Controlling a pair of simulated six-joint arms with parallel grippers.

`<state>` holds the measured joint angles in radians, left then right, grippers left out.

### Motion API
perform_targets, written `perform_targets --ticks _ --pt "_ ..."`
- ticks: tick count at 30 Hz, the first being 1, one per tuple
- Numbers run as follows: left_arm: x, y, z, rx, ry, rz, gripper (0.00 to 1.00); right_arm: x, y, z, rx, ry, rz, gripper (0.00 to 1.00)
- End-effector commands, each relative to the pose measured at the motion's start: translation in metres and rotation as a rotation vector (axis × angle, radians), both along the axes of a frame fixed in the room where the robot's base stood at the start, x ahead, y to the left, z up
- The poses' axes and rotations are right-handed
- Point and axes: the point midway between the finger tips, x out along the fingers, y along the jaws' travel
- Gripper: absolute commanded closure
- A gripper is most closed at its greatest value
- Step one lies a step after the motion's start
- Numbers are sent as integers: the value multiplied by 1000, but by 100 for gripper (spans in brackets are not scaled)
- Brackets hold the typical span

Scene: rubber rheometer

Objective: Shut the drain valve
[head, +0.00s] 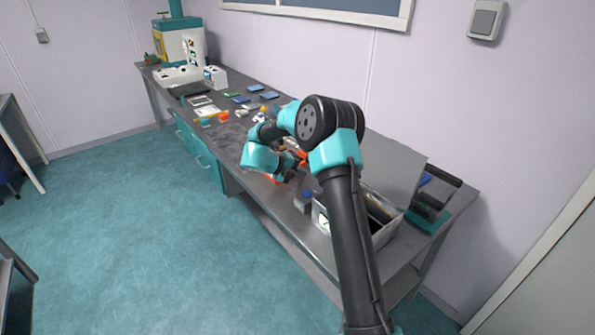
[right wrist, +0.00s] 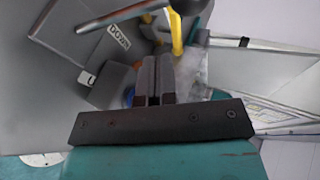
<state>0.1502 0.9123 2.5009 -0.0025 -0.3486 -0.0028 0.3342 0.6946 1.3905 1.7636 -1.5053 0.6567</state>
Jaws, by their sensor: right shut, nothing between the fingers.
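My right gripper (right wrist: 152,80) is shut and empty. In the right wrist view its dark fingers point at a grey box-like body. Beyond the fingertips is a yellow bar (right wrist: 176,32), and a grey lever (right wrist: 118,16) with a dark round knob (right wrist: 188,5) crosses above it. I cannot tell whether either part is the drain valve. Labels reading "DOWN" (right wrist: 118,37) and a partly hidden "U" (right wrist: 90,79) lie to the left of the fingers. In the head view my right arm hides most of this spot on the bench. My left gripper is not in view.
An open metal box (head: 387,232) with a round white dial (head: 324,219) stands near the bench's front right. A dark-handled device (head: 432,207) stands at its right. Small parts and a teal machine (head: 191,45) occupy the far bench (head: 232,132). The floor (head: 120,225) in front is clear.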

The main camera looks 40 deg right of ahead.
Motion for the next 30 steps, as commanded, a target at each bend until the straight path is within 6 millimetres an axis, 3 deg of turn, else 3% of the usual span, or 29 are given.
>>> perform_targets --ticks 11,18,30 --pt "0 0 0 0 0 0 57 -24 -52 -33 1 2 -2 100" --pt "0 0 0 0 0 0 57 -36 -79 -31 0 0 -1 100" --pt "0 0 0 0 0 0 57 -39 -85 -31 1 0 1 100"
